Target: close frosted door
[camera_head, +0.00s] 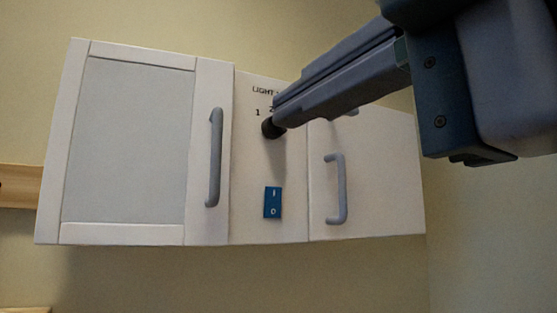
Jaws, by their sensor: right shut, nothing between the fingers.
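The frosted door (128,140) is the left door of a white wall cabinet. It has a pale grey panel in a white frame and a grey bar handle (214,158) on its right side. It looks about flush with the cabinet front, and I see no clear gap at its edges. My right gripper (277,116) comes in from the upper right. It is shut and empty, with its tips in front of the middle panel, right of the frosted door's handle. I cannot tell whether the tips touch the panel. My left gripper is not in view.
The middle panel (246,190) carries a "LIGHT" label, numbers, a dark round part (269,128) at my fingertips and a blue rocker switch (272,203). The right door (385,190) has its own grey handle (341,190). A wooden rail (20,186) is at the left.

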